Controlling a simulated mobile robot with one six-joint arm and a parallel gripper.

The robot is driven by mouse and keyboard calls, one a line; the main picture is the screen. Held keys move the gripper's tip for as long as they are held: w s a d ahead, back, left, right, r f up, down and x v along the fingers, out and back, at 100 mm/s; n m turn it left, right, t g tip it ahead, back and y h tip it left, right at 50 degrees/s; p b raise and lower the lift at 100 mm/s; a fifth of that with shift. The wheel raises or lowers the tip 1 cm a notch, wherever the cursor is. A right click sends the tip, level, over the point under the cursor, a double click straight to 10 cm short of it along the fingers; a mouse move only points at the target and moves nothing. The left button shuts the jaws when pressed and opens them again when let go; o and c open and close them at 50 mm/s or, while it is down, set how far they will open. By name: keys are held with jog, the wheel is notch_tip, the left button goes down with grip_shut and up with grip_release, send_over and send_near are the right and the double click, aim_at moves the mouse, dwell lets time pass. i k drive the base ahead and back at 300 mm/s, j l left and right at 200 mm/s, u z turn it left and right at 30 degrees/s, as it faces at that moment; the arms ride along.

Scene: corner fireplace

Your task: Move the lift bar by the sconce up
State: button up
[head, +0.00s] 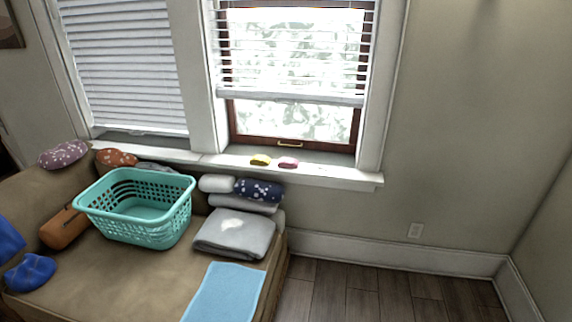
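Two white window blinds hang side by side. The right blind's lift bar (290,97) is a white bottom rail, partway down the right window, with bare glass below it. The left blind's lift bar (140,131) hangs lower, close to the sill, and its slats look closed. I cannot make out a sconce; only a dark smudge shows on the wall at the top right edge. My gripper is not in view.
A tan couch (120,275) stands below the windows, bearing a teal laundry basket (140,212), folded cloths (235,233) and a light blue towel (225,292). A yellow item (261,160) and a pink item (288,162) lie on the sill. Wooden floor (380,294) at right is clear.

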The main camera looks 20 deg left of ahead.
aim_at(341, 105)
jog(key=i+j+u, duration=0.2)
jog(key=i, duration=0.35)
jog(key=i+u, duration=0.2)
jog(key=i, duration=0.35)
jog(key=i+u, duration=0.2)
jog(key=i, duration=0.4)
jog(key=i+l+u, duration=0.2)
jog(key=i, duration=0.35)
jog(key=i+l+u, duration=0.2)
jog(key=i, duration=0.35)
jog(key=j, duration=0.1)
